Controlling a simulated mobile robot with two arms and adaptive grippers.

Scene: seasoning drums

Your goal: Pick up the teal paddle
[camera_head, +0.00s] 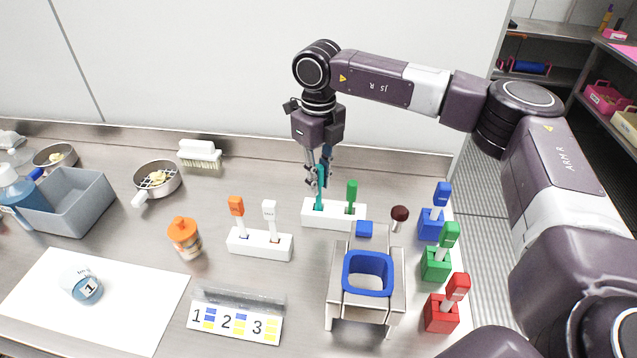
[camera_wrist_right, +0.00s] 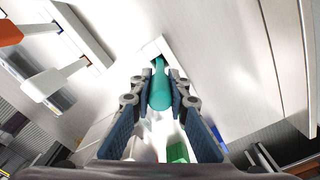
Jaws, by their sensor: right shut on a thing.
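The teal paddle (camera_head: 321,181) stands upright in the left slot of the rear white holder (camera_head: 336,214). My right gripper (camera_head: 318,172) comes down over it from above, with its fingers on either side of the handle. In the right wrist view the teal paddle (camera_wrist_right: 159,88) lies between the two fingers of my right gripper (camera_wrist_right: 159,92), which are shut on it. Its lower end still reaches the holder slot. A green paddle (camera_head: 351,196) stands in the same holder, to the right. My left gripper is not in view.
A second white holder (camera_head: 259,246) with orange and white paddles stands in front to the left. A metal stand with a blue square funnel (camera_head: 367,273) is at front right. Blue, green and red blocks with paddles line the right edge. A numbered card (camera_head: 234,321) lies in front.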

